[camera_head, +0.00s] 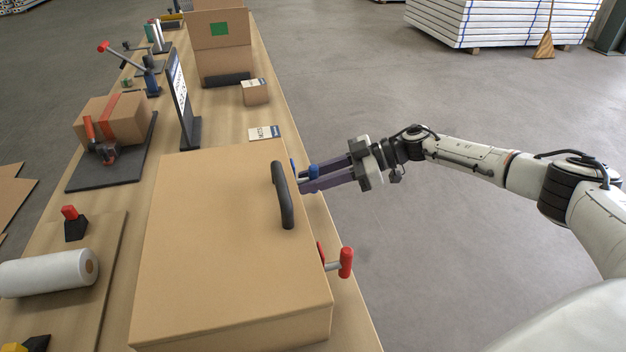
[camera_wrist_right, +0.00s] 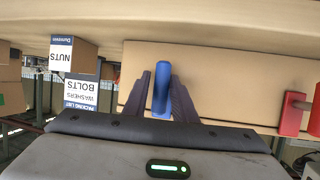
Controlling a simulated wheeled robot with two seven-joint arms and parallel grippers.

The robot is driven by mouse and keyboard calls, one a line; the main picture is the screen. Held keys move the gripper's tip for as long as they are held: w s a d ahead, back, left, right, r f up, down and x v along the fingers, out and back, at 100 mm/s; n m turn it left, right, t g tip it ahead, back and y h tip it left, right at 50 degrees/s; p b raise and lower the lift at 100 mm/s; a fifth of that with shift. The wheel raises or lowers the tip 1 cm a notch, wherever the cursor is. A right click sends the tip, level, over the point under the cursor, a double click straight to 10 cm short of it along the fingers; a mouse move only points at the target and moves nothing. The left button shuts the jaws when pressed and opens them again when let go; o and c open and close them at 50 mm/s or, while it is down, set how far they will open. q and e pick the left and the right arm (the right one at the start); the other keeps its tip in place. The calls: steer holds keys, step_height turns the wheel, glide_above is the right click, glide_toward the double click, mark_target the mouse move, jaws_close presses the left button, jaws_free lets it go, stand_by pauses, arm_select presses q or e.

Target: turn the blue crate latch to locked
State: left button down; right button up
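The crate (camera_head: 215,240) is a large closed tan box with a black handle, near the front of the table. Its blue latch (camera_head: 314,170) is on the right side, partly hidden by my right gripper (camera_head: 308,180). In the right wrist view the blue latch (camera_wrist_right: 162,88) stands upright in the picture, between the two dark fingers (camera_wrist_right: 161,95), which lie close along both its sides. My right gripper looks shut on it. A red latch (camera_head: 345,262) sits on the same side, nearer the front. My left gripper is not in view.
A black sign stand (camera_head: 190,110), a small labelled box (camera_head: 256,93) and a label card (camera_head: 265,133) are beyond the crate. A taped carton (camera_head: 112,118) and a white roll (camera_head: 50,272) lie to the left. The floor right of the table is clear around my arm.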

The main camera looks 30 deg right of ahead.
steer(key=shift+o, duration=1)
steer(key=shift+s+d, duration=0.1)
steer(key=shift+d, duration=0.1)
steer(key=b+v, duration=0.1)
steer(key=v, duration=0.9)
steer(key=shift+r, duration=0.2)
steer(key=shift+f, duration=0.1)
